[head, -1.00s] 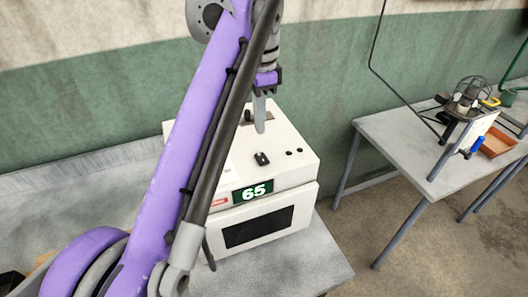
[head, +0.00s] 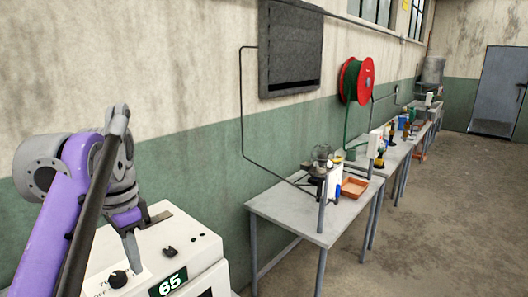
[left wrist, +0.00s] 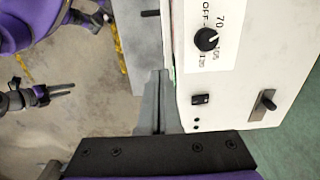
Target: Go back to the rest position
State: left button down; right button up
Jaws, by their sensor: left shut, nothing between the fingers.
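My left gripper (head: 133,252) hangs fingers down over the top of a white machine (head: 205,250) at the lower left of the head view. Its fingers are together and empty. In the left wrist view the shut fingers (left wrist: 157,100) show beside the edge of the white machine (left wrist: 235,75). The machine's green display (head: 168,284) reads 65, and its black dial (head: 119,279) also shows in the left wrist view (left wrist: 207,40). A dark, finger-like end (left wrist: 58,92) at the left of the wrist view looks like my right gripper; its opening is unclear.
A grey table (head: 300,212) with an orange tray (head: 354,187) stands right of the machine. More cluttered tables run along the wall. A red hose reel (head: 357,80) hangs on the wall. The floor (head: 450,215) at the right is clear.

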pick_arm(q)
jog(key=s+d+f+n+t, duration=0.2)
jog(key=s+f, duration=0.3)
jog(key=f, duration=0.5)
jog(key=s+d+f+n+t, duration=0.2)
jog(key=s+f, duration=0.3)
jog(key=f, duration=0.5)
jog(key=s+d+f+n+t, duration=0.1)
jog(key=s+f+n, duration=0.3)
jog(key=f, duration=0.6)
jog(key=shift+s+d+f+t, duration=0.2)
jog(key=shift+s+d+t, duration=0.3)
jog(key=shift+d, duration=0.4)
